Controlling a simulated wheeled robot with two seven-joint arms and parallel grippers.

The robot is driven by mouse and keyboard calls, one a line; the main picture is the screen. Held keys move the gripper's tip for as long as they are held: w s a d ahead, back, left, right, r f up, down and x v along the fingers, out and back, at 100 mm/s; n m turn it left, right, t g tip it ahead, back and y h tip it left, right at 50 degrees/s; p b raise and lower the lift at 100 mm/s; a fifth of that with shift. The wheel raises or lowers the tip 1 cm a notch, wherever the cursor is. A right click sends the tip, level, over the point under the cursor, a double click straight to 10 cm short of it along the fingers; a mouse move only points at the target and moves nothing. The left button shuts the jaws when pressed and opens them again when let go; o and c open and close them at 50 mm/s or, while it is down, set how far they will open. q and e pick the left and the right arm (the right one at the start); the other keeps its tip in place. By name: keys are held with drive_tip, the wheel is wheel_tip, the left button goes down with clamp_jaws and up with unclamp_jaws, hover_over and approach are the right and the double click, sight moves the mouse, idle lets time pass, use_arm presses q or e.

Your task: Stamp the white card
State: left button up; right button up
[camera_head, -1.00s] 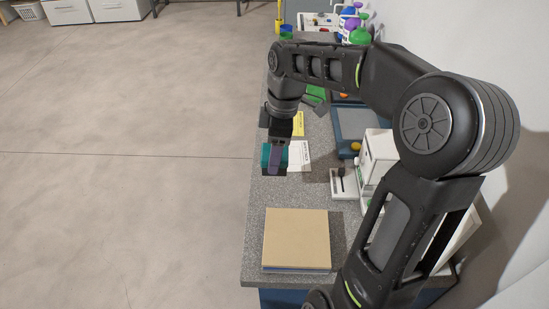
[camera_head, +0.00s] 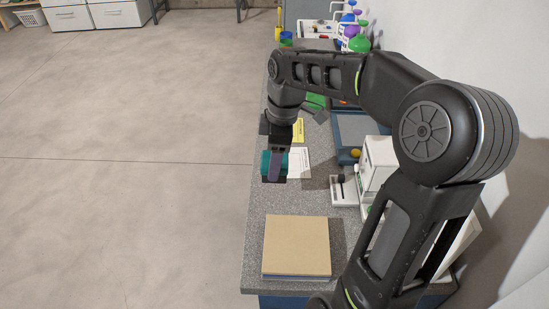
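My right arm comes in from the right and its gripper (camera_head: 279,165) points down over the left edge of the grey counter. It appears shut on a teal block with a dark underside, the stamp (camera_head: 266,163). The white card (camera_head: 299,163) with lines of print lies flat on the counter, just right of the stamp and partly hidden by it and the gripper. The stamp looks held above the counter; whether it overlaps the card cannot be told. My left gripper is not in view.
A tan board (camera_head: 296,244) lies at the counter's near end. A yellow card (camera_head: 299,130) lies beyond the white one. A blue tray (camera_head: 357,130), a small white tray (camera_head: 342,190) and a white box (camera_head: 378,160) stand to the right. Open floor is on the left.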

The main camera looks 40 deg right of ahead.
drive_tip(key=c, duration=0.4)
drive_tip(key=w+a+f+m, duration=0.3)
drive_tip(key=w+a+m, duration=0.2)
drive_tip(key=a, duration=0.3)
drive_tip(key=w+a+f+m+h, duration=0.1)
drive_tip(key=w+a+f+m, duration=0.3)
drive_tip(key=a, duration=0.4)
drive_tip(key=shift+w+a+f+m+t, duration=0.15)
drive_tip(key=shift+w+f+m+t, duration=0.15)
drive_tip(key=shift+w+m, duration=0.2)
